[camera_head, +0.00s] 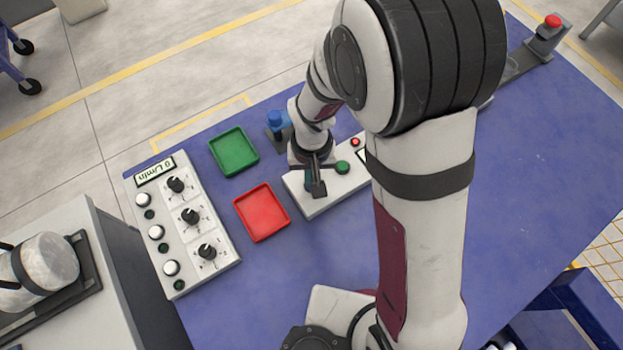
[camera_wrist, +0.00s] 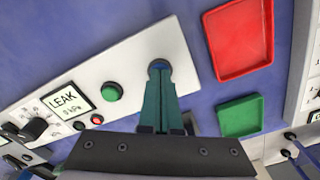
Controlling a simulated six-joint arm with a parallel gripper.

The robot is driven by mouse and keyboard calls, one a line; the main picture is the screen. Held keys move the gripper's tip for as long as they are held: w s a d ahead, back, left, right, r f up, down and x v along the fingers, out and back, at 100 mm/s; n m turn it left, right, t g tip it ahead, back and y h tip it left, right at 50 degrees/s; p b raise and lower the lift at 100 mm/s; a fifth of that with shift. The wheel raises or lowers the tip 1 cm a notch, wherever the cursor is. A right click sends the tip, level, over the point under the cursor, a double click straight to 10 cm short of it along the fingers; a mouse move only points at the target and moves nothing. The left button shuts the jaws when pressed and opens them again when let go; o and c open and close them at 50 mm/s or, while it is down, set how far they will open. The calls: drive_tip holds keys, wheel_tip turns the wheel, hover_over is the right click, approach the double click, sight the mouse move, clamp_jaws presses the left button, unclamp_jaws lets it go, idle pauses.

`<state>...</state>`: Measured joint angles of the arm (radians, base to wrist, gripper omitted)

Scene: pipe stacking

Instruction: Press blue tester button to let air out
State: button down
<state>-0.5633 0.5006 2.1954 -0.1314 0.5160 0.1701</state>
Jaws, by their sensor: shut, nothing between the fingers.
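The white leak tester panel (camera_head: 306,207) lies on the blue table. In the wrist view it (camera_wrist: 200,72) carries a "LEAK" display (camera_wrist: 66,101), a green button (camera_wrist: 112,91) and a small red light (camera_wrist: 97,119). The blue tester button (camera_wrist: 157,64) shows as a small blue patch just beyond my fingertips, mostly covered by them. My gripper (camera_wrist: 160,75) is shut and empty, its fingers together over the button. In the head view my gripper (camera_head: 318,190) points down at the panel's left end. I cannot tell whether the tips touch the button.
A green tray (camera_head: 234,152) and a red tray (camera_head: 262,212) lie left of the tester. A flow panel with knobs (camera_head: 190,215) stands further left. A blue-capped block (camera_head: 277,119) stands behind my gripper. A red-button post (camera_head: 549,28) is at the far right.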

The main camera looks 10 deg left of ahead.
wheel_tip(320, 180, up, 7)
idle(0.7)
idle(0.4)
drive_tip(key=s+d+r+m+y, duration=0.1)
drive_tip(key=s+d+r+m, duration=0.7)
drive_tip(key=s+d, duration=0.5)
wheel_tip(320, 180, up, 2)
drive_tip(key=shift+s+d+r+m+y, duration=0.2)
drive_tip(key=shift+s+d+m+y, duration=0.15)
drive_tip(key=shift+s, duration=0.2)
